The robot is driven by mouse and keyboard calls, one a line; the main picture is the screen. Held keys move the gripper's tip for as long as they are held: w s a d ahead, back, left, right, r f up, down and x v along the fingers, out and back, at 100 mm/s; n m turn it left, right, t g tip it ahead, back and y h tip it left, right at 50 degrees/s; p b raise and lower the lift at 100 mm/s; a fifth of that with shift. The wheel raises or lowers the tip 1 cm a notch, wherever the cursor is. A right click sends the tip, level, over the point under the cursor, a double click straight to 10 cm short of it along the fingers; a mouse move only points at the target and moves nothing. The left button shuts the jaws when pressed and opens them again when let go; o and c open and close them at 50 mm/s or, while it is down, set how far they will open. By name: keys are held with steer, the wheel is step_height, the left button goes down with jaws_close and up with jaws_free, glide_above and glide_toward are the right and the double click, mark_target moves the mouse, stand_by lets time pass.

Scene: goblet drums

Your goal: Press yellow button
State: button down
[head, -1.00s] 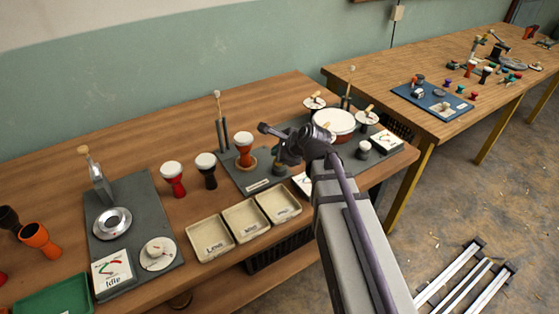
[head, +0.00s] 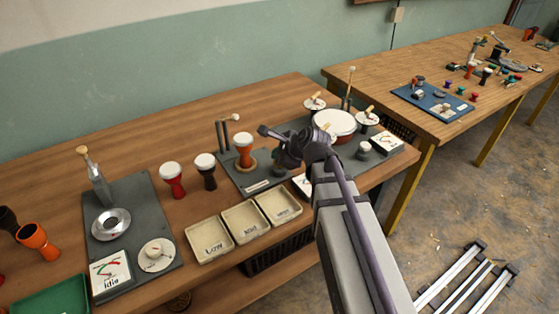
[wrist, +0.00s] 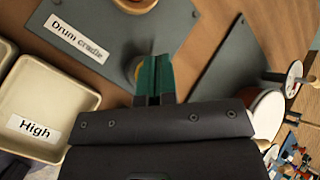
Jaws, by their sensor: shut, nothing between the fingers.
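In the wrist view, a round button with a yellowish edge (wrist: 131,68) shows on the grey plate labelled "Drum cradle" (wrist: 100,22). My gripper's teal fingers (wrist: 154,64) are shut, with nothing between them. Their tips overlap the button and hide part of it; I cannot tell if they touch it. In the head view, my gripper (head: 279,158) is low over the same plate, and the button is hidden. An orange goblet drum with a white head (head: 244,152) stands on the plate, left of my gripper. A beater with a wooden tip (head: 235,117) is tilted over that drum.
Trays labelled Low (head: 211,240), Mid (head: 244,222) and High (head: 279,207) line the front edge. A red drum (head: 172,180) and a black drum (head: 206,172) stand left of the plate. A large white-topped drum (head: 333,123) and a gauge (head: 387,143) are on the right.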

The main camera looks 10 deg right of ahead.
steer(key=shift+f+b, duration=0.5)
steer(key=shift+f, duration=0.05)
steer(key=shift+r, duration=0.1)
stand_by(0.5)
steer(key=shift+r+p, duration=1.3)
steer(key=shift+p, duration=0.1)
step_height(320, 180, up, 5)
steer(key=p, duration=0.5)
steer(key=shift+r, duration=0.1)
